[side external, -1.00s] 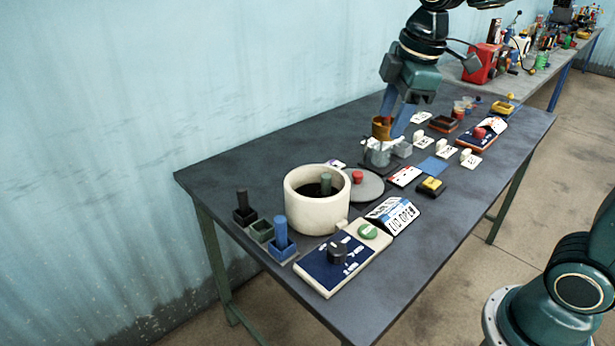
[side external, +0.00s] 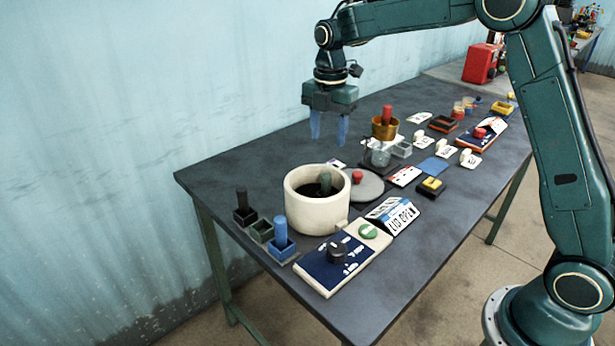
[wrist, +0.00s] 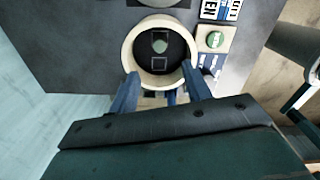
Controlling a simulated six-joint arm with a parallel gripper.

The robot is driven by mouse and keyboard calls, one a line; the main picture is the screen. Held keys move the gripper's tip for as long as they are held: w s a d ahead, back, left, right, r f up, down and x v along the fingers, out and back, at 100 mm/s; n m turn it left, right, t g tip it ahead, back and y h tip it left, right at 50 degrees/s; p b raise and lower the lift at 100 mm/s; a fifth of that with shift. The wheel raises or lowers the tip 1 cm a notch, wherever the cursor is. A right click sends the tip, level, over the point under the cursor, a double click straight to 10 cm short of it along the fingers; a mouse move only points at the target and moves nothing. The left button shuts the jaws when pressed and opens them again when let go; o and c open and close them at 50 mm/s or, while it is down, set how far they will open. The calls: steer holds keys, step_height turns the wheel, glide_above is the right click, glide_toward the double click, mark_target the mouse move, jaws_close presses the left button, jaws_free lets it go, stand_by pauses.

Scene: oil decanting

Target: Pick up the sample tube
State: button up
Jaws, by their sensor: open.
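In the wrist view the green tube (wrist: 159,42) sits in the dark inside of the pot, beyond a square outline. My gripper (side external: 328,141) is open and empty, pointing down in the air above and behind the pot. In the wrist view its blue fingers (wrist: 160,74) spread on either side of the pot's near rim. Which one is the sample tube is not marked.
A grey lid (side external: 365,188) with a red knob lies right of the pot. A panel with knobs (side external: 345,262) and a "LID OPEN" sign (side external: 393,214) stand in front. A copper cup (side external: 385,130) sits on a stand behind. The table's back left (side external: 225,170) is clear.

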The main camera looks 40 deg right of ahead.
mark_target(326, 175)
steer(key=shift+f, duration=0.2)
steer(key=shift+f, duration=4.15)
steer(key=shift+f, duration=2.6)
jaws_close()
